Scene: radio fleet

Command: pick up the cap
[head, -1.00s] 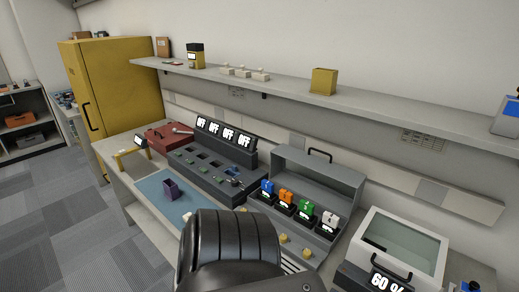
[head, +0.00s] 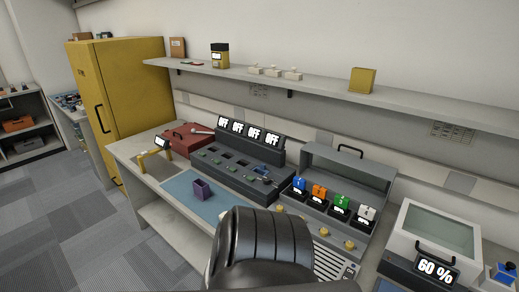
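I cannot clearly make out which thing is the cap. Small yellow round pieces (head: 349,245) lie in a row in front of the case of coloured radios; they may be caps or knobs. A purple open-topped cup (head: 202,190) stands on the blue mat (head: 178,187). A large black link of my own arm covers the front middle of the bench. Neither of my grippers shows in the head view.
The bench holds a dark console (head: 235,175) with "OFF" displays, a grey open case (head: 350,170) with several radios, a red toolbox (head: 187,139) and a clear-lidded box (head: 435,232) reading "60 %". A yellow cabinet (head: 125,95) stands left; a shelf (head: 310,88) runs above.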

